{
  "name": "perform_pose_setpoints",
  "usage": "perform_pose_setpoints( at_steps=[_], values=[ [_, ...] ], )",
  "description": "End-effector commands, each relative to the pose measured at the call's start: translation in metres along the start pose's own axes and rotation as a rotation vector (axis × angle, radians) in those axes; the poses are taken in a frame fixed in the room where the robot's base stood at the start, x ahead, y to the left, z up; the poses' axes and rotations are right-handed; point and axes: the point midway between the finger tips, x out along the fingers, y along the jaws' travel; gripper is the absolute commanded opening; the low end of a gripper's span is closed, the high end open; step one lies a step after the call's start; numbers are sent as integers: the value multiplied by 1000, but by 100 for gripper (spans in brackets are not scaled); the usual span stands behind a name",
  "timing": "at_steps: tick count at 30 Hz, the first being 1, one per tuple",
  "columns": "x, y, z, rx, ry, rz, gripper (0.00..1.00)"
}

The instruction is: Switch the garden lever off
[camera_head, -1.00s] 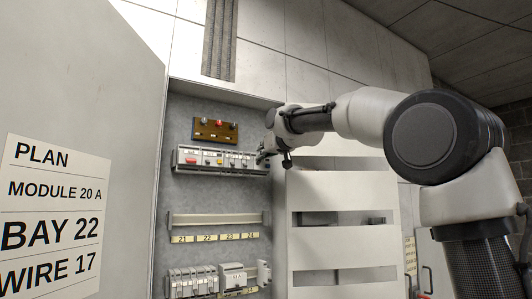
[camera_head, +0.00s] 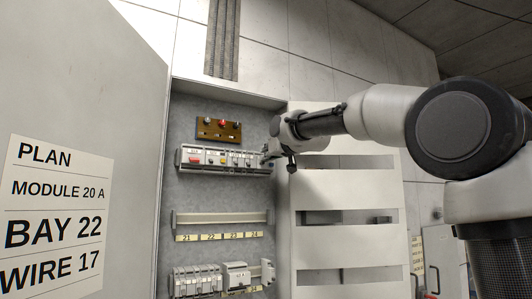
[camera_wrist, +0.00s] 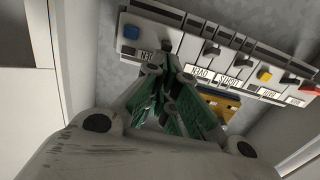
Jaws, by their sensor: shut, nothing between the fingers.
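A row of breaker modules with small levers (camera_head: 210,158) sits on the upper rail of the open cabinet. One label seems to read OVEN; I cannot make out which lever is marked garden. My gripper (camera_head: 267,154) is at the right end of the row. In the wrist view its green-padded fingers (camera_wrist: 166,64) are shut and empty, close to the modules near the blue button; contact cannot be told.
A brown board with small lamps (camera_head: 218,130) is mounted above the row. Below are an empty rail (camera_head: 218,218) and a lower module row (camera_head: 195,281). A slotted white panel (camera_head: 345,180) stands right of the opening, and the cabinet door with a plan sheet (camera_head: 55,215) is at left.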

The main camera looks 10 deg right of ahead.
Motion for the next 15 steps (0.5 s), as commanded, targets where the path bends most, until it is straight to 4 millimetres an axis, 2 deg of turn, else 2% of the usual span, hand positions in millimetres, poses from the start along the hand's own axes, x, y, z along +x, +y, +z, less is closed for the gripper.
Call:
perform_pose_setpoints(
  at_steps=[5,11,15],
  values=[
    [-2,2,8,-1,47,7,0],
    [-6,0,16,-1,242,1,0],
    [-8,0,19,0,254,0,0]
  ],
)
